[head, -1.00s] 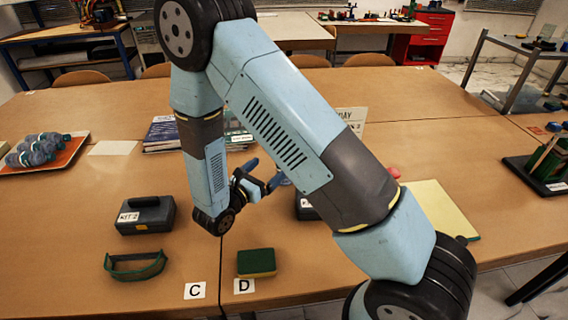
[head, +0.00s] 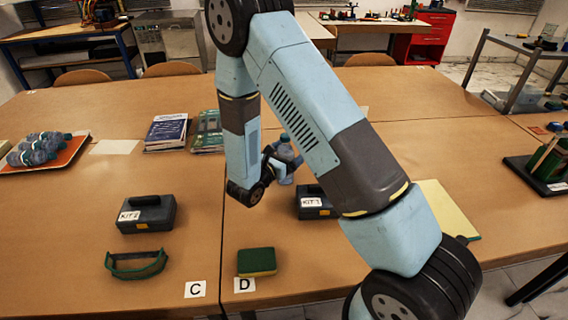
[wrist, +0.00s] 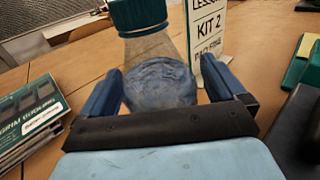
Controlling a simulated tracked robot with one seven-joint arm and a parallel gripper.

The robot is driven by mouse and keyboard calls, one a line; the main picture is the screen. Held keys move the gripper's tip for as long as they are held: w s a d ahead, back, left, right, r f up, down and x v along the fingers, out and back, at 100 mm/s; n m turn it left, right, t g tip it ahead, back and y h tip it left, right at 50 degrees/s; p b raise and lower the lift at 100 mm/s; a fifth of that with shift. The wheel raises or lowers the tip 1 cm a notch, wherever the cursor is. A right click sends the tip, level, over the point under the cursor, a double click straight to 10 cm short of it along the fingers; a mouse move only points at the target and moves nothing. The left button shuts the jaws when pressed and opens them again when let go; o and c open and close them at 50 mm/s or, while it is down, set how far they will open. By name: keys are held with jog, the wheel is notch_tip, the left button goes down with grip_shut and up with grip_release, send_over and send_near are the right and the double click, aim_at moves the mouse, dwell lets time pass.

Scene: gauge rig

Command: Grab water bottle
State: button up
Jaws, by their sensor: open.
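A clear water bottle with a dark green cap (head: 285,160) stands upright on the table, partly hidden by my gripper in the head view. In the wrist view the bottle (wrist: 157,72) fills the space between the blue fingers, its cap cut off at the top edge. My gripper (head: 275,159) is open and low over the table at the bottle. In the wrist view my gripper (wrist: 163,84) has a finger on each side of the bottle, with a slim gap visible; whether either finger touches is unclear.
An orange tray (head: 62,160) with several lying bottles is far left. Books (head: 166,132) lie left of my gripper. The KIT 1 case (head: 313,203) is close by on the right. A sign card (wrist: 207,30) stands behind the bottle. The KIT 2 case (head: 146,214) and sponge (head: 256,262) are nearer.

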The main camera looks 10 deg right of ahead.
jog(key=shift+c, duration=0.2)
jog(key=c, duration=1.3)
